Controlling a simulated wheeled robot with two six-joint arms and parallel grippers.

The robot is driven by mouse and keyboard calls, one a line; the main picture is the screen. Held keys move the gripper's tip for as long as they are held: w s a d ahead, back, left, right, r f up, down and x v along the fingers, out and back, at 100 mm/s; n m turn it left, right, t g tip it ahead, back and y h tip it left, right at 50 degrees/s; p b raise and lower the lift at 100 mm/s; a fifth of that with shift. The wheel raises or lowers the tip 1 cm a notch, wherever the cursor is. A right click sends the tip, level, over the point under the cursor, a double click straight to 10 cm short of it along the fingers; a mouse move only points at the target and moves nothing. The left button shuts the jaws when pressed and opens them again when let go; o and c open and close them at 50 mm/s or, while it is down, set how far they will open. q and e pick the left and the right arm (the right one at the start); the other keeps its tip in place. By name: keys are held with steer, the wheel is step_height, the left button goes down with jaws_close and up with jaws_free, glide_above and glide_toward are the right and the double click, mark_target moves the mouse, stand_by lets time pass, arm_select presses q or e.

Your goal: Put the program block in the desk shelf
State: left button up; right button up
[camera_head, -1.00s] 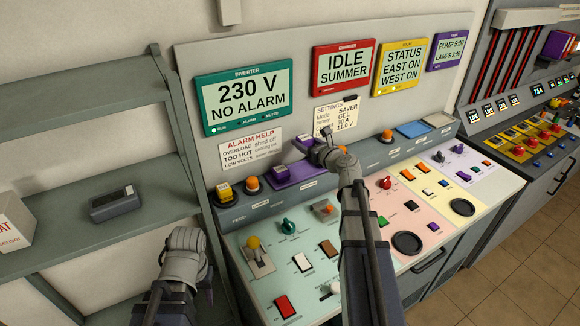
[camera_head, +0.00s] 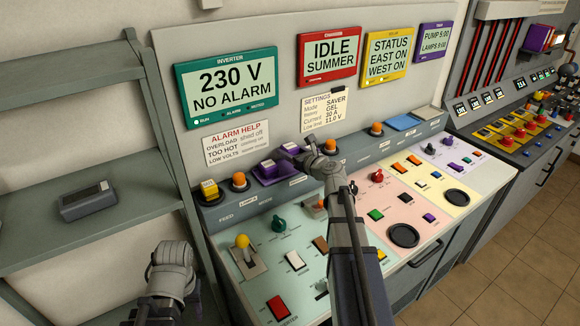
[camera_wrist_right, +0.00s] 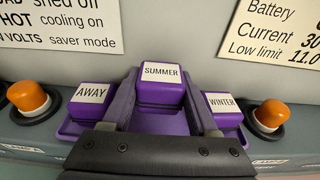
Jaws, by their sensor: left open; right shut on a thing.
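A purple block labelled SUMMER (camera_wrist_right: 161,80) is between the fingers of my right gripper (camera_wrist_right: 162,105), which is shut on it, in the right wrist view. It is above a purple tray (camera_wrist_right: 75,130); whether it touches the tray is unclear. Purple blocks labelled AWAY (camera_wrist_right: 92,98) and WINTER (camera_wrist_right: 222,106) sit either side. In the head view my right gripper (camera_head: 303,155) is at the tray on the console's upper ledge. My left gripper (camera_head: 170,255) is open and empty, low at the left. A grey shelf unit (camera_head: 105,225) stands at the left.
Orange round buttons (camera_wrist_right: 30,98) flank the tray closely. The console (camera_head: 330,270) carries levers and switches below.

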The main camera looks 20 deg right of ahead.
mark_target(290, 166)
step_height(290, 166, down, 4)
steer(key=b, duration=0.3)
steer(key=shift+r+b, duration=0.25)
steer(key=shift+b, duration=0.05)
steer(key=shift+f, duration=0.2)
steer(key=o, duration=1.4)
steer(key=shift+r, duration=0.15)
steer(key=shift+s+r, duration=0.15)
steer(key=shift+s, duration=0.2)
steer(key=p+v, duration=0.2)
steer(key=v, duration=0.9)
steer(key=shift+s, duration=0.25)
